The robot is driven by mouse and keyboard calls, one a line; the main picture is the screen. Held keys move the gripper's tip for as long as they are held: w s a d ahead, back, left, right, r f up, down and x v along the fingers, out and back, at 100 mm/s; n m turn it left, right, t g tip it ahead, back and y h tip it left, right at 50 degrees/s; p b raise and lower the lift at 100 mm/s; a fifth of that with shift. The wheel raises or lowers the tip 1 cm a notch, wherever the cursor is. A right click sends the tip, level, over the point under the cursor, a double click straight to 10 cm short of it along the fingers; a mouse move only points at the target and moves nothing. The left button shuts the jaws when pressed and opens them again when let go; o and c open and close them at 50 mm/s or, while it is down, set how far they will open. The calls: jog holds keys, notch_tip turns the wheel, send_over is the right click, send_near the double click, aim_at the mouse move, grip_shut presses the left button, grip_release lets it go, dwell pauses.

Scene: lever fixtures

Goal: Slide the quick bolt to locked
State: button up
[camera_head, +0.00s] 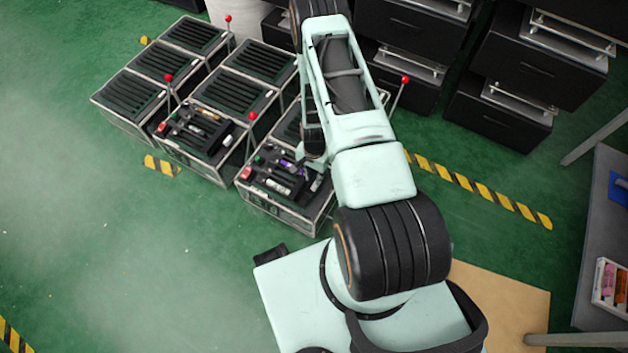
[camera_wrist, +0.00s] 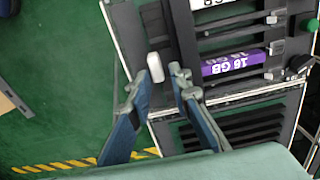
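The near fixture box (camera_head: 268,206) stands below my arm in the head view. A white rounded handle (camera_head: 316,183), apparently the quick bolt's, is at its right side. In the wrist view the white handle (camera_wrist: 155,67) stands near a dark rail at the box's edge. My gripper (camera_wrist: 158,76) is open, with one finger on each side of the handle. A gap shows at the right finger; contact at the left finger cannot be told. In the head view my arm mostly hides the gripper. Whether the bolt is at locked cannot be read.
A red-ball lever (camera_head: 404,80) rises behind my arm. Similar boxes (camera_head: 198,160) stand to the left. Open green floor (camera_head: 90,230) is at far left.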

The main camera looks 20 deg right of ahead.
aim_at(314, 183)
notch_tip(314, 183, up, 8)
dwell(0.4)
jog(key=shift+r, duration=0.1)
dwell(0.4)
